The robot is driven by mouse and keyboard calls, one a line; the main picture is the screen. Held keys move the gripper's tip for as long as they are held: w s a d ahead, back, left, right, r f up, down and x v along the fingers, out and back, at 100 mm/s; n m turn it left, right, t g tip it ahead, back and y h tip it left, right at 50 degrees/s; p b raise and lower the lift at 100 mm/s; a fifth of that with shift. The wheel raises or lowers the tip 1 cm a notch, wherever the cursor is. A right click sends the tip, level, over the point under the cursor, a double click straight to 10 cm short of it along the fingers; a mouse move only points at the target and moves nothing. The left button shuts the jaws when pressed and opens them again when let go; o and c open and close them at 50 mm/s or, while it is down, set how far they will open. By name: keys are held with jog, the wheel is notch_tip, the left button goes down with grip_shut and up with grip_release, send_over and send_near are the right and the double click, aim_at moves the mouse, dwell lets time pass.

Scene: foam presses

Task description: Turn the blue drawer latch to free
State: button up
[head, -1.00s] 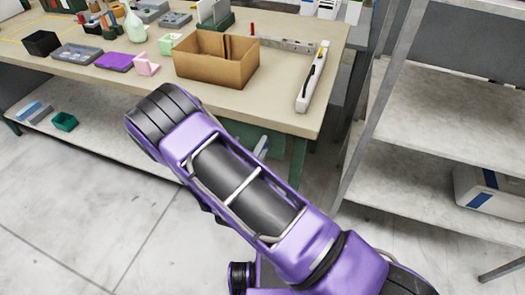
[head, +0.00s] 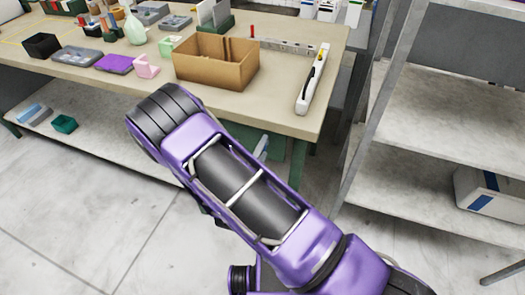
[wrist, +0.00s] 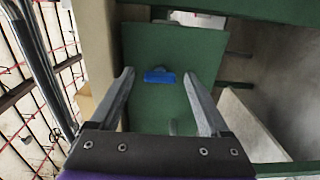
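In the wrist view, the blue latch (wrist: 160,76) lies crosswise on a green drawer front (wrist: 145,45). My gripper (wrist: 160,80) is open, its two grey fingers spread wide with the latch seen between the fingertips. The fingers look short of the latch, with no contact visible. A bit of the green drawer unit (head: 262,138) shows beside my arm.
The workbench (head: 290,118) holds an open cardboard box (head: 215,65), a white level (head: 313,80), a purple item (head: 115,64) and other small things. A grey shelf rack (head: 440,115) stands to the right. The floor at left is clear.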

jog(key=v, duration=1.7)
jog(key=shift+s, duration=0.2)
jog(key=shift+r, duration=0.1)
